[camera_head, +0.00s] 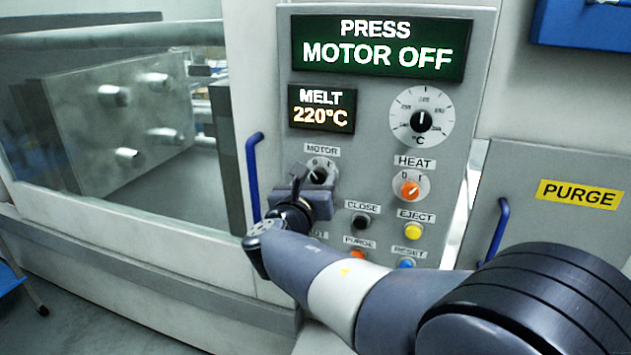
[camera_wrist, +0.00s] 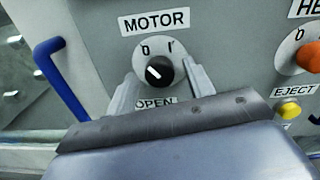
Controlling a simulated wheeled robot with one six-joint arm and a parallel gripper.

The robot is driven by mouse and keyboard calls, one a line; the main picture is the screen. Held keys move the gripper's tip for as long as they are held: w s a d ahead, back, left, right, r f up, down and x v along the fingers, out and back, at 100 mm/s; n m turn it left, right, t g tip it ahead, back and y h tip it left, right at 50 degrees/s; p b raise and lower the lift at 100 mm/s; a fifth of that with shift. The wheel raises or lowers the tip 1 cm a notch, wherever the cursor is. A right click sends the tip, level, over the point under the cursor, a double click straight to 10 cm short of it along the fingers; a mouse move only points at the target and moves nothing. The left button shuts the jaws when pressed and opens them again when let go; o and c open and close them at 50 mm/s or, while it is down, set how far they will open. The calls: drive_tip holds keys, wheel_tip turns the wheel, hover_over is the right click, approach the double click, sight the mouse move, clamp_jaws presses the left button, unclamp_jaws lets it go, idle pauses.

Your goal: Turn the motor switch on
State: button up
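The motor switch is a round black knob (camera_wrist: 160,72) with a white pointer line, on a pale dial marked 0 and I under the label MOTOR. Its pointer leans to the upper left, toward the 0. In the head view the knob (camera_head: 318,175) shows just above my gripper (camera_head: 313,185). In the wrist view my gripper (camera_wrist: 160,78) is open, with one grey finger on each side of the knob's lower part. Gaps show between fingers and knob. The display (camera_head: 382,48) reads PRESS MOTOR OFF.
The orange HEAT knob (camera_head: 409,190) is right of the motor switch. The CLOSE button (camera_head: 361,221) and yellow EJECT button (camera_head: 413,231) sit lower. A blue handle (camera_head: 254,175) stands out on the left. A PURGE cover (camera_head: 560,200) is at right.

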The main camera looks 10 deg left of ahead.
drive_tip(key=c, duration=0.9)
drive_tip(key=shift+f+m+b, duration=0.1)
drive_tip(key=shift+m+b, duration=0.2)
drive_tip(key=shift+b, duration=0.25)
drive_tip(key=m+b, duration=0.1)
drive_tip(key=b, duration=0.1)
drive_tip(key=shift+f+m+b, duration=0.2)
drive_tip(key=shift+m+b, duration=0.2)
drive_tip(key=m+b, duration=0.4)
drive_tip(key=b, duration=0.1)
drive_tip(key=shift+m+b, duration=0.3)
drive_tip(key=shift+b, duration=0.05)
drive_tip(key=m+b, duration=0.4)
drive_tip(key=shift+r+m+b, duration=0.2)
drive_tip(key=shift+m+b, duration=1.3)
drive_tip(key=shift+m, duration=0.1)
